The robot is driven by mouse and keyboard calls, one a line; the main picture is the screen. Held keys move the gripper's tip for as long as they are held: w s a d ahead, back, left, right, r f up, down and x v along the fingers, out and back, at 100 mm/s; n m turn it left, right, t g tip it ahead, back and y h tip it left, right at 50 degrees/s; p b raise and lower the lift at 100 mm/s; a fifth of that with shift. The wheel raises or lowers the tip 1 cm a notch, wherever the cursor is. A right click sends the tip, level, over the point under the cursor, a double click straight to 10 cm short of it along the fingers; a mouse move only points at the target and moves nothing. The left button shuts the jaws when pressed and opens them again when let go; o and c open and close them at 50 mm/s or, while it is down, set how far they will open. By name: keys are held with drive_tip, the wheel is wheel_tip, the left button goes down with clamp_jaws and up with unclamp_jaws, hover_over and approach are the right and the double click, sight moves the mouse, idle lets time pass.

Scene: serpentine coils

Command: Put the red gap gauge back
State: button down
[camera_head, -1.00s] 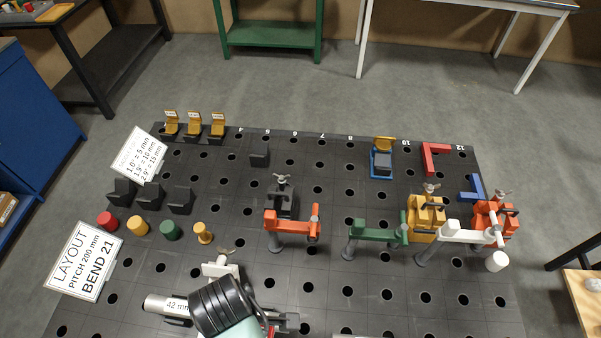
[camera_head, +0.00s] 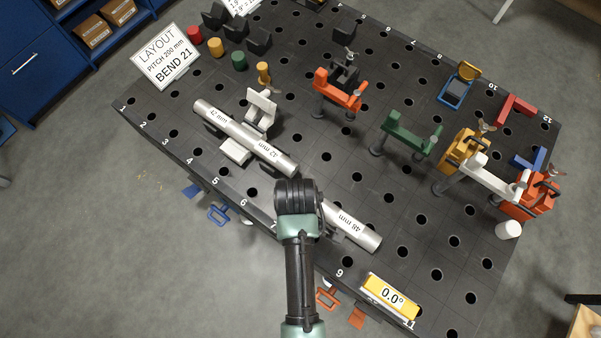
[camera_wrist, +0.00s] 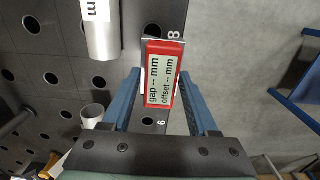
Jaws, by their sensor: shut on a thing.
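The red gap gauge (camera_wrist: 181,55) shows in the wrist view, a red-framed block with a pale display reading "gap -- mm, offset -- mm". My gripper (camera_wrist: 160,80) has its two blue fingers on either side of the gauge and is shut on it. The gauge lies over the numbered edge strip of the black hole plate (camera_wrist: 50,110), with floor to its right. In the head view, my dark wrist and arm hide the gauge and fingers near the plate's front edge.
A 42 mm tube (camera_head: 225,123) lies left of my wrist and a 48 mm tube (camera_head: 350,226) right of it. A yellow 0.0° level (camera_head: 390,297) sits at the front edge. Blue (camera_head: 218,214) and orange (camera_head: 327,297) frames stick out below that edge. Clamps stand farther back.

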drive_tip(key=shift+f, duration=2.4)
drive_tip(key=shift+f, duration=0.2)
drive_tip(key=shift+c, duration=0.8)
unclamp_jaws()
drive_tip(key=shift+r, duration=0.15)
